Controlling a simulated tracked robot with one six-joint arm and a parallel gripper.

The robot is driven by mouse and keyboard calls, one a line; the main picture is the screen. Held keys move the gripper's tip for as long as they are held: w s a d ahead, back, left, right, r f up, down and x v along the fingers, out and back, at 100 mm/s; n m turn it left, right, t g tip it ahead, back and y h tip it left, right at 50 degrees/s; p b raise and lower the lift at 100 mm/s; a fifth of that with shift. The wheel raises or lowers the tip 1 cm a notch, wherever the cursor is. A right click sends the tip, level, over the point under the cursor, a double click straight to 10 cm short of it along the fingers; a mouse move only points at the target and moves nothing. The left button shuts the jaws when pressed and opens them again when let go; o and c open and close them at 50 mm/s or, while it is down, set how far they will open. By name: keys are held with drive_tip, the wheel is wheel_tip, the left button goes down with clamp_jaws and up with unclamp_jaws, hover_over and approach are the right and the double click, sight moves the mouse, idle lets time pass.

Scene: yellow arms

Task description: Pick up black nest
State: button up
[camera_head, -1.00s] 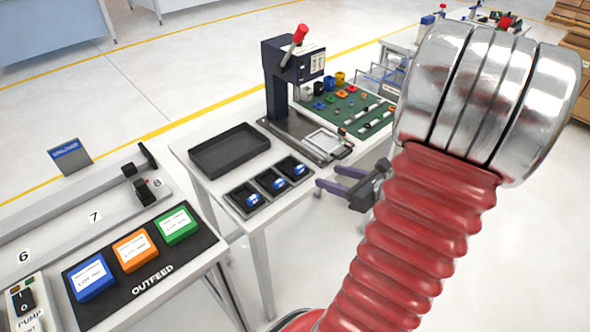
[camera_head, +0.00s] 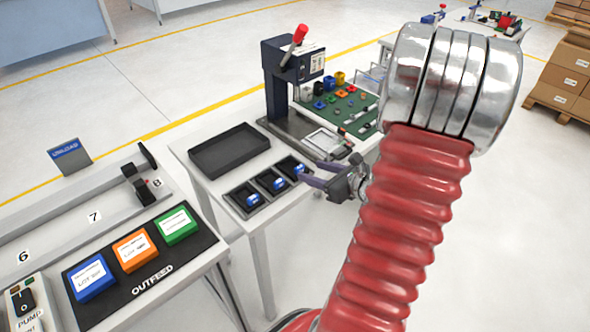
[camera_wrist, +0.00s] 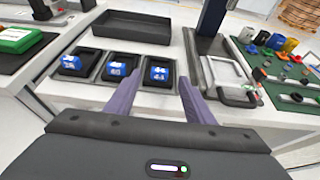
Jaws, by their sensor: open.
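Three small black nests stand in a row on the white table: a left one (camera_head: 243,197), a middle one (camera_head: 270,181) and a right one (camera_head: 293,167). Each has a blue numbered piece in it. In the wrist view the left nest (camera_wrist: 72,66), middle nest (camera_wrist: 120,67) and right nest (camera_wrist: 158,72) lie beyond the fingers. I cannot tell which one the task means. My gripper (camera_head: 303,172) is open and empty, with purple fingers. In the wrist view my gripper (camera_wrist: 156,92) points at the near table edge, its fingers on either side of the right nest, apart from it.
A large empty black tray (camera_head: 230,151) lies behind the nests. A press with a red handle (camera_head: 300,33) stands to their right, beside a green mat (camera_head: 350,103) of small parts. The outfeed bench (camera_head: 150,262) with blue, orange and green boxes is at the left.

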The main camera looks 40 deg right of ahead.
sight(301, 168)
drive_tip(key=shift+x, duration=2.55)
drive_tip(key=shift+f, duration=0.1)
clamp_jaws()
